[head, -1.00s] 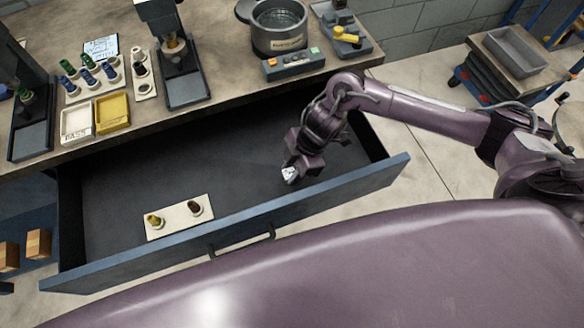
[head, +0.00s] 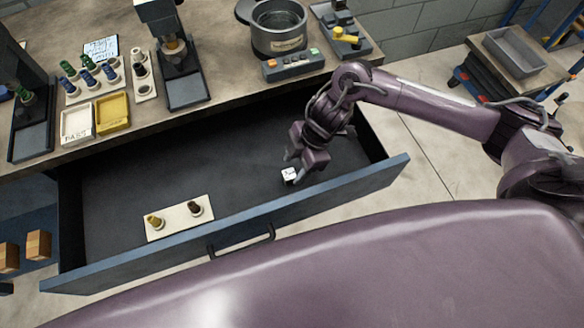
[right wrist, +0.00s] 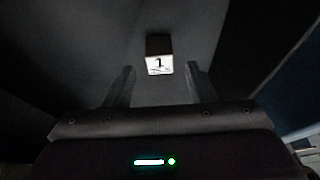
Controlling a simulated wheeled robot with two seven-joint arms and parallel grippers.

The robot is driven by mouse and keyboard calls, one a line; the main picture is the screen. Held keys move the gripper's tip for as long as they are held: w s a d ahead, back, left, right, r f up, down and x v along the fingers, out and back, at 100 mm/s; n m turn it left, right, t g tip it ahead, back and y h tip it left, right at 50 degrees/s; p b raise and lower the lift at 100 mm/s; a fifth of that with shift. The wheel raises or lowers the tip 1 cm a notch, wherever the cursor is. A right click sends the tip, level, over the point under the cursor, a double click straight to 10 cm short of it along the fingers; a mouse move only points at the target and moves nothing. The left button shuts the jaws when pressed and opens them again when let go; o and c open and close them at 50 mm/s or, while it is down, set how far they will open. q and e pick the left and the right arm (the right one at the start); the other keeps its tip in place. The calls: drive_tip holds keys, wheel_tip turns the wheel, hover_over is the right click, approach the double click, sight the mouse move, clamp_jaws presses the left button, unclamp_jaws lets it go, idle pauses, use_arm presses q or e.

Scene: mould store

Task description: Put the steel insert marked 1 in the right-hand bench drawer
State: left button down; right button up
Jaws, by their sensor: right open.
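The steel insert marked 1 (head: 289,174) is a small block with a white face, inside the open drawer near its front right. In the right wrist view the insert (right wrist: 159,56) shows the figure 1 and sits just beyond the fingertips, between their lines. My right gripper (head: 303,174) is open, reaching down into the drawer at the insert; its two fingers (right wrist: 158,80) are spread apart with nothing between them. The drawer (head: 330,190) is pulled out under the bench, with a dark floor and blue front. My left gripper is not in view.
The bench top (head: 225,95) carries a pot (head: 278,32), a control box (head: 293,64), a press (head: 180,70) and trays. The drawer's middle floor is clear.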

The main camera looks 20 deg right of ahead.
drive_tip(key=v, duration=0.9)
drive_tip(key=shift+r, duration=0.2)
drive_tip(key=shift+d+r, duration=0.1)
